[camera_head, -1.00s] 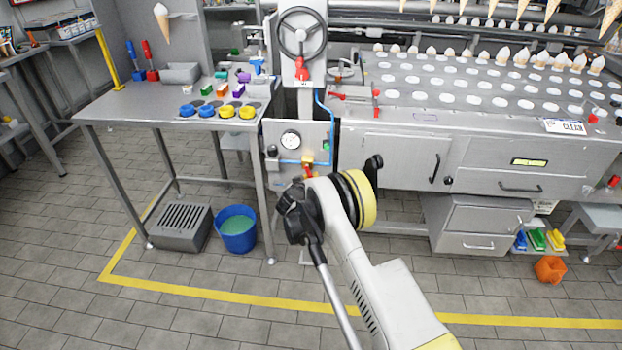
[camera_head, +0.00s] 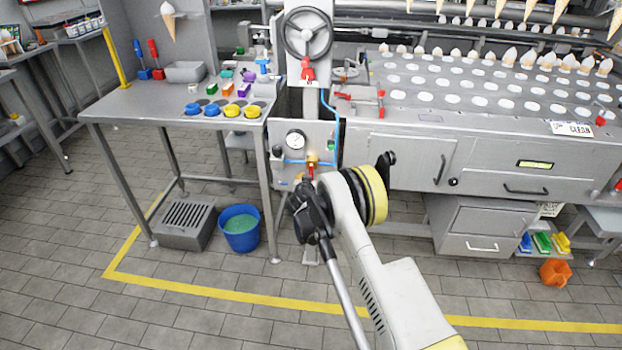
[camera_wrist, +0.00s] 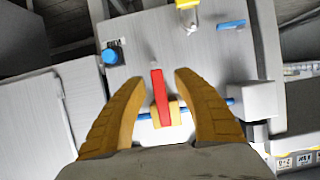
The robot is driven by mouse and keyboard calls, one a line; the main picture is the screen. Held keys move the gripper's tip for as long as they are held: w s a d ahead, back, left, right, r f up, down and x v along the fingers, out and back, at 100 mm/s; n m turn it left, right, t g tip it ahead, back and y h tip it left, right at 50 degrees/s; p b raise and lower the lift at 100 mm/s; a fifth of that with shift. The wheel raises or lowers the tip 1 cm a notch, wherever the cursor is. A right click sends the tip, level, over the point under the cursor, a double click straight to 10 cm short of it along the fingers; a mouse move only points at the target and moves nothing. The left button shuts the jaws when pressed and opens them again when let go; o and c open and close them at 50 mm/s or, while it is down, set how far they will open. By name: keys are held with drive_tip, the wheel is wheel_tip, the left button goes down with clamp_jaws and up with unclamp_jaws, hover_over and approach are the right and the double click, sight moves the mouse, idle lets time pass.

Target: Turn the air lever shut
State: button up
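The air lever is a red bar (camera_wrist: 159,92) on a yellow valve body (camera_wrist: 174,112), set in a blue pipe on the grey front panel. In the wrist view the lever points up the picture and stands between my two tan fingers. My gripper (camera_wrist: 159,78) is open, with a gap on each side of the lever and no contact seen. In the head view the yellow valve (camera_head: 312,159) shows small, just above my dark wrist. My fingers cannot be made out there.
A pressure gauge (camera_head: 295,139) sits above left of the valve. A handwheel (camera_head: 308,34) is higher up. A steel table (camera_head: 130,106) stands to the left, with a blue bucket (camera_head: 240,229) on the floor below. A blue knob (camera_wrist: 112,54) sits on the panel.

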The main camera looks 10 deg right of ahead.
drive_tip(key=v, duration=1.2)
drive_tip(key=shift+r, duration=0.1)
